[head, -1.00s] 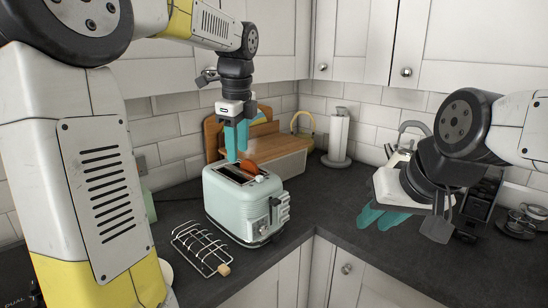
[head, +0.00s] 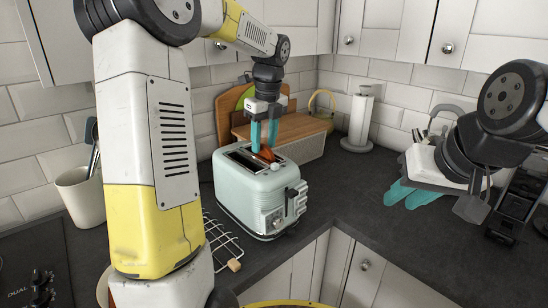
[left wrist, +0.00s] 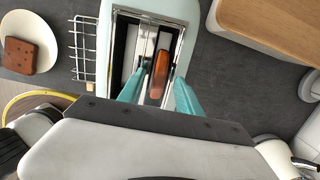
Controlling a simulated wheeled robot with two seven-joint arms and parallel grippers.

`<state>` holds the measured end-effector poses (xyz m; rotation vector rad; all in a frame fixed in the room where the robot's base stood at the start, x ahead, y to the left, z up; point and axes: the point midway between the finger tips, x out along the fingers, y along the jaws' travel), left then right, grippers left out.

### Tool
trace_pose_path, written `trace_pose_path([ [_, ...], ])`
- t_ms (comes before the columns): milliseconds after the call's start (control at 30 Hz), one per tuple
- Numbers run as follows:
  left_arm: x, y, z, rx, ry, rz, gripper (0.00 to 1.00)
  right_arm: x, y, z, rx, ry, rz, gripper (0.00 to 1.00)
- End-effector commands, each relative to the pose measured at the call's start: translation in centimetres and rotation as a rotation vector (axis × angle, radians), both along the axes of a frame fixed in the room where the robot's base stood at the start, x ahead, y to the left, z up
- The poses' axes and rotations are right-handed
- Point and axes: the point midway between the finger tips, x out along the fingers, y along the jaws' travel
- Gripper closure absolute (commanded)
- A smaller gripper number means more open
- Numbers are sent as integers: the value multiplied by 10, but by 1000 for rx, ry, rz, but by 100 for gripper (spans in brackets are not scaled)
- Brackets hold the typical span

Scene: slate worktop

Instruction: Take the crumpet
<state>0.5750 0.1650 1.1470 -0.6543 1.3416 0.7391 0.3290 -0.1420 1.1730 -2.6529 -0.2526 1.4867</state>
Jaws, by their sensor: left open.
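The crumpet (head: 264,155), orange-brown, stands on edge in a slot of the pale mint toaster (head: 240,195), its upper part showing above the slot. In the left wrist view the crumpet (left wrist: 159,75) lies between the two teal fingers, with a gap on each side. My left gripper (head: 264,144) points down over the toaster, open, its fingertips beside the crumpet. My right gripper (head: 408,195) hangs over the worktop at the right, away from the toaster. Its teal fingers are partly hidden by its own wrist.
A wire toast rack (left wrist: 84,50) stands beside the toaster, and a white plate (left wrist: 49,28) holds a brown square piece. A wooden-lidded bread bin (head: 305,145) is behind, with a paper-towel holder (head: 360,120) to its right. The worktop right of the toaster is clear.

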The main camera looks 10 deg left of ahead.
Motion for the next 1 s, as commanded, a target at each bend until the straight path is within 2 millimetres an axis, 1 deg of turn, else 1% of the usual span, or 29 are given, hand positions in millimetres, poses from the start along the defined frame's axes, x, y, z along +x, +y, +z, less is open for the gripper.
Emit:
trace_pose_path([
  [233,0,0,-2,0,0,0,59,0,0,0,0,0,0,72],
  [267,0,0,-2,0,0,1,63,0,0,0,0,0,0,72],
  [400,0,0,-2,0,0,1,90,0,0,0,0,0,0,72],
  [433,0,0,-2,0,0,1,96,0,0,0,0,0,0,72],
  [467,0,0,-2,0,0,1,100,0,0,0,0,0,0,72],
  [800,0,0,-1,-1,-1,1,100,0,0,0,0,0,0,72],
  [867,1,0,2,-1,-2,1,100,0,0,0,0,0,0,72],
  [1000,1,0,13,-1,-2,1,100,0,0,0,0,0,0,72],
])
